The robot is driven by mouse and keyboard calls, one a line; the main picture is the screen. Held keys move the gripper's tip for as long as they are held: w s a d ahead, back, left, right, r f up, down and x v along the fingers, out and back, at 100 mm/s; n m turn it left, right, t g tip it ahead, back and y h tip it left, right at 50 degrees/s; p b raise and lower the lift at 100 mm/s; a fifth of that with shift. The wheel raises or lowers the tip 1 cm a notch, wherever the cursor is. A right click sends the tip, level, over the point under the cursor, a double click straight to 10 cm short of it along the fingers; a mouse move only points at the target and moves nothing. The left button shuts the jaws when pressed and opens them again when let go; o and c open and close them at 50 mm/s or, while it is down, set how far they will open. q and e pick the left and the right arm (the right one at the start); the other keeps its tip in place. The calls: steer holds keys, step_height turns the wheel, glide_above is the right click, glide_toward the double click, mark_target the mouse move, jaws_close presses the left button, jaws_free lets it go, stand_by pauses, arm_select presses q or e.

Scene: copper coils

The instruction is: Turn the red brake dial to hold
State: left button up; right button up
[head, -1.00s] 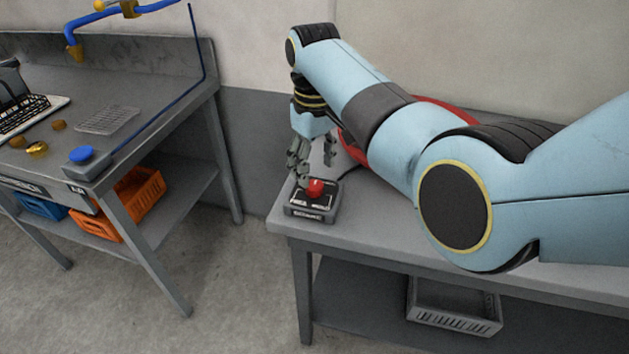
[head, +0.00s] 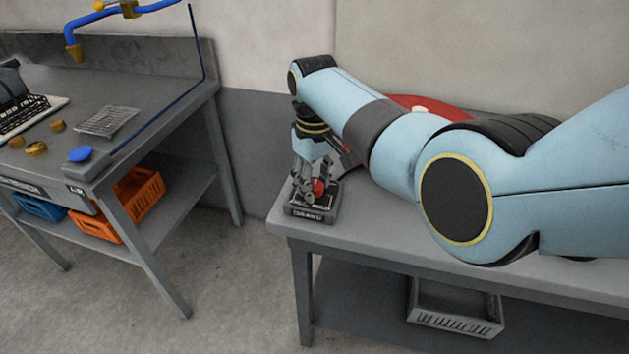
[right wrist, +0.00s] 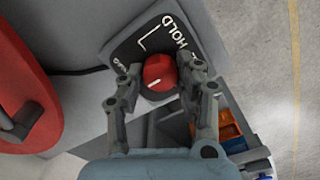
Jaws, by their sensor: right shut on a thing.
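The red brake dial (head: 319,187) sits on a small dark box (head: 312,213) at the left front corner of the right-hand bench. In the right wrist view the red dial (right wrist: 160,73) shows between the fingers, with the word HOLD and a white line on the box's black face (right wrist: 128,50). My right gripper (head: 313,186) is lowered over the box and shut on the dial; in the right wrist view its two fingers (right wrist: 162,78) press on either side of it. The dial's pointer direction is hard to tell. My left gripper is not in view.
A red rounded thing (right wrist: 22,98) stands on the bench beside the box, partly behind my arm in the head view. A floor gap separates the benches.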

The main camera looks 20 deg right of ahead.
steer(key=shift+c, duration=0.8)
steer(key=shift+m, duration=0.3)
steer(key=m+p, duration=0.2)
steer(key=shift+r+m, duration=0.1)
steer(key=shift+m, duration=0.3)
steer(key=m+p, duration=0.1)
steer(key=m, duration=0.3)
steer(key=m+p, duration=0.1)
steer(key=m, duration=0.4)
steer(key=shift+m, duration=0.4)
steer(key=shift+m+p, duration=0.3)
steer(key=shift+m, duration=2)
